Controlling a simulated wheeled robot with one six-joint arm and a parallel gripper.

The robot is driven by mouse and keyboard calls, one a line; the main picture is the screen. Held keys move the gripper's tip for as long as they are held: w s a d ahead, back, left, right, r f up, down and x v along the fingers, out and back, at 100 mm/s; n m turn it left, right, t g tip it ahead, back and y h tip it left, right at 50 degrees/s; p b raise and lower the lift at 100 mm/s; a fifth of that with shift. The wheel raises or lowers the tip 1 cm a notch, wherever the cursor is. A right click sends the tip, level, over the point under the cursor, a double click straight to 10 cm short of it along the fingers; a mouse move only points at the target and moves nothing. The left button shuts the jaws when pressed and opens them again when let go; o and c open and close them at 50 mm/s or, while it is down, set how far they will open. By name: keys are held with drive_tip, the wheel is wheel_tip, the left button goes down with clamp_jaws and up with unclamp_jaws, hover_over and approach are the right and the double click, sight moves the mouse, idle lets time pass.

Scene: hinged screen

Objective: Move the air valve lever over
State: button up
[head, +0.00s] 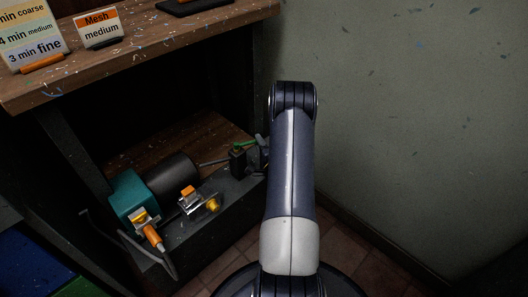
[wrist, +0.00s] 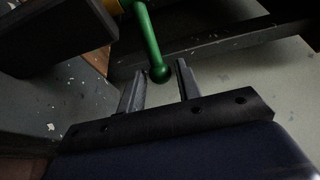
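In the head view, a bit of the green lever (head: 244,145) shows at the back of the lower shelf, beside my arm. My arm hides part of that area, and the gripper is hard to make out there.
On the lower shelf stand a teal and black motor unit (head: 131,195), an orange-handled part (head: 154,237) and a small brass fitting (head: 212,204). The wooden top (head: 150,45) with cards overhangs them. A wall (head: 410,100) rises at the right.

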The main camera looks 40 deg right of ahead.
drive_tip(key=c, duration=0.5)
drive_tip(key=shift+b+x, duration=0.5)
drive_tip(key=shift+x, duration=0.8)
drive_tip(key=shift+a, duration=0.1)
drive_tip(key=shift+w+b, duration=0.4)
drive_tip(key=shift+w, duration=0.5)
drive_tip(key=o, duration=0.9)
drive_tip(key=shift+c, duration=0.2)
